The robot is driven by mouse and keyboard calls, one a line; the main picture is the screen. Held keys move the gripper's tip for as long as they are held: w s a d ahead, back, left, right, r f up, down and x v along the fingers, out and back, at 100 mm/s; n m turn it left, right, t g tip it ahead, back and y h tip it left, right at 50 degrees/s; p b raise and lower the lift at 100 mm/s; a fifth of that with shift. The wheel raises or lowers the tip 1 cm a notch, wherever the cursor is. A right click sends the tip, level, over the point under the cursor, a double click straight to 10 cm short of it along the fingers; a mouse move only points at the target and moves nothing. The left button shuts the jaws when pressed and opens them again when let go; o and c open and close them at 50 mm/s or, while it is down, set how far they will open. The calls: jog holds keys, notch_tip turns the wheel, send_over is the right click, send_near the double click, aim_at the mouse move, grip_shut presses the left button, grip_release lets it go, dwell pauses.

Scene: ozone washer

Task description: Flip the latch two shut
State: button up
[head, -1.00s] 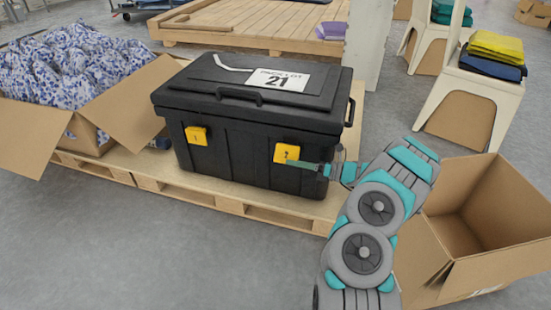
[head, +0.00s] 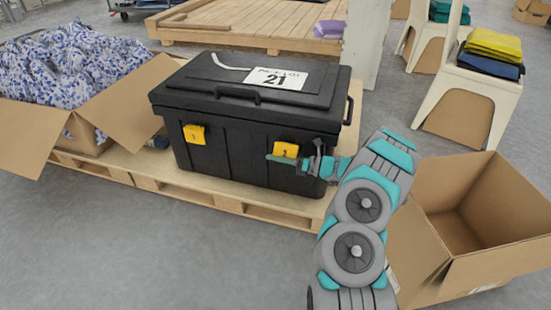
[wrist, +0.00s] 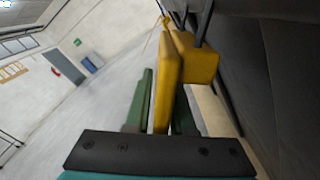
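The black case (head: 225,150) stands upright with its lid down and has two yellow latches on its front. Latch two (head: 286,149) is the right one, and my gripper (head: 275,158) is at its lower edge, in front of the case. In the wrist view, latch two's flat yellow plate (wrist: 167,85) stands between my green fingers (wrist: 160,110), beside a yellow block (wrist: 198,60) near the case wall. A gap shows between the left finger and the plate; the right finger is partly hidden. My gripper looks open around the plate. Latch one (head: 195,134) is at the left.
The case stands on a wooden pallet (head: 190,196). An open box of patterned cloth (head: 70,65) is at the left, an open empty carton (head: 470,225) at the right near my arm. Grey floor is clear at the front left.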

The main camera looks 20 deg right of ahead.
grip_shut()
jog(key=shift+w+f, duration=0.1)
jog(key=shift+f, duration=0.05)
jog(key=n+b, duration=0.1)
jog(key=n, duration=0.1)
jog(key=w+d+f+n+b, duration=0.1)
jog(key=n+b, duration=0.3)
jog(key=shift+w+d+f, duration=0.15)
jog(key=shift+w+f, duration=0.1)
jog(key=shift+w, duration=0.05)
dwell(0.3)
dwell(0.4)
